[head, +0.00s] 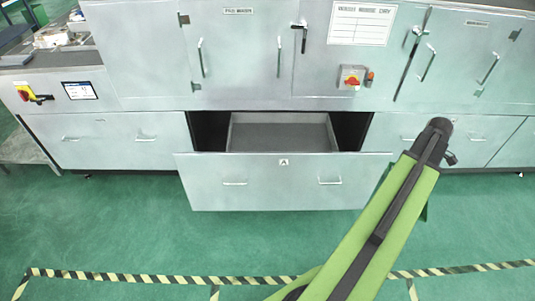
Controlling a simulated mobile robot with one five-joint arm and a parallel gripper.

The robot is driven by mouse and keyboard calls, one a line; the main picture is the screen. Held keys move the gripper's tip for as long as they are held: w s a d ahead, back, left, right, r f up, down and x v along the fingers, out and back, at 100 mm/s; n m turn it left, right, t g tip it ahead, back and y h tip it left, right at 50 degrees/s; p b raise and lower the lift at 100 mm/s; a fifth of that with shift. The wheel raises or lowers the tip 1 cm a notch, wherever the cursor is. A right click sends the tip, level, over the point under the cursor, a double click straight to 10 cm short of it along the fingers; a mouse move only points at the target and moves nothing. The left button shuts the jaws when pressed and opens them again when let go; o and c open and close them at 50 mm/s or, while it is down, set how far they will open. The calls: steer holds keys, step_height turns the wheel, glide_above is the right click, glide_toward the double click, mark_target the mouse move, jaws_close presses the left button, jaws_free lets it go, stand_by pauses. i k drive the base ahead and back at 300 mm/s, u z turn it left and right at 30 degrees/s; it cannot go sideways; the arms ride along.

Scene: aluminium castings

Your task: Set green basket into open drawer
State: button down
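The open drawer (283,182) is pulled out from the lower middle of the grey machine cabinet, with a label "A" and two handles on its front. Its inner tray (278,136) looks empty, with grey walls and a dark floor. My green and black arm reaches up from the bottom right to beside the drawer's right end. My gripper is not visible. I cannot make out the green basket; small darker green edges show behind my arm, and I cannot tell what they belong to.
Closed drawers (108,140) flank the open one. Above are cabinet doors with handles, a red and yellow switch (351,78) and a paper sheet (361,24). The green floor before the drawer is clear, with a yellow-black striped line (160,279).

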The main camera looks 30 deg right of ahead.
mark_target(280, 164)
steer(key=z, duration=0.15)
steer(key=i, duration=1.6)
steer(key=u, duration=0.35)
